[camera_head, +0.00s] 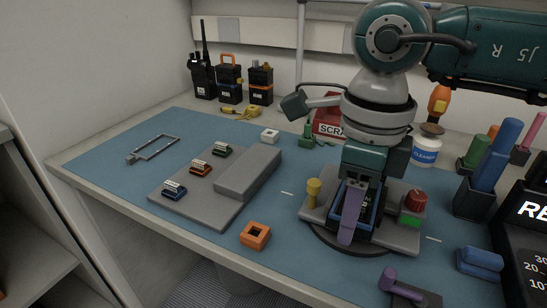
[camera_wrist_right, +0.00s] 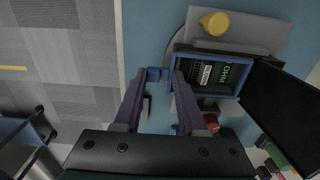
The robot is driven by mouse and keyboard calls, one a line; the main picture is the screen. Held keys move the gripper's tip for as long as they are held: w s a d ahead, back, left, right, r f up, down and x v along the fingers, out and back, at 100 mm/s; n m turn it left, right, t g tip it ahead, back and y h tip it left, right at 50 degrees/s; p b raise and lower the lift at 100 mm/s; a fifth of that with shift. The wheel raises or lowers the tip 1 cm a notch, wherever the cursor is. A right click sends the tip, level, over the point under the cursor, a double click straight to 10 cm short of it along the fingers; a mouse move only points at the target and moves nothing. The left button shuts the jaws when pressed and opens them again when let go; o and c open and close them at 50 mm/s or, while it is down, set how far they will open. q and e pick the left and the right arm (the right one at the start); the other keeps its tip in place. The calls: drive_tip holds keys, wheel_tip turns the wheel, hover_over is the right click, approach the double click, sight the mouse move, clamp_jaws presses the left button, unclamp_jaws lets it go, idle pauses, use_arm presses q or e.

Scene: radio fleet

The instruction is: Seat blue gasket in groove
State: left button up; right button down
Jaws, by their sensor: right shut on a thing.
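My right gripper (camera_head: 352,215) has purple fingers and points down over the open radio (camera_head: 366,208) on the grey fixture (camera_head: 398,232). In the right wrist view the fingertips (camera_wrist_right: 164,76) are shut on a small blue part at the left edge of the radio's blue rim. This part looks like a piece of the blue gasket (camera_wrist_right: 155,74). The blue rim (camera_wrist_right: 222,58) surrounds the radio's dark, labelled inside (camera_wrist_right: 205,73). I cannot tell whether the gasket lies in its groove, as the fingers hide part of that edge. My left gripper is out of view.
A yellow knob (camera_head: 313,188) and a red knob (camera_head: 415,199) flank the radio on the fixture. A grey tray (camera_head: 210,205) holds small connectors at left. A purple-handled tool (camera_head: 405,288) lies front right.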

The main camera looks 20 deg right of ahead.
drive_tip(key=shift+w+d+b, duration=0.25)
drive_tip(key=shift+d+b, duration=0.05)
drive_tip(key=shift+d, duration=0.05)
idle(0.8)
idle(0.5)
drive_tip(key=shift+f+b, duration=0.35)
drive_tip(key=shift+f, duration=0.05)
drive_tip(key=shift+c, duration=2)
unclamp_jaws()
drive_tip(key=shift+r, duration=0.1)
wheel_tip(320, 180, up, 10)
drive_tip(key=shift+p, duration=0.3)
drive_tip(key=shift+a, duration=0.1)
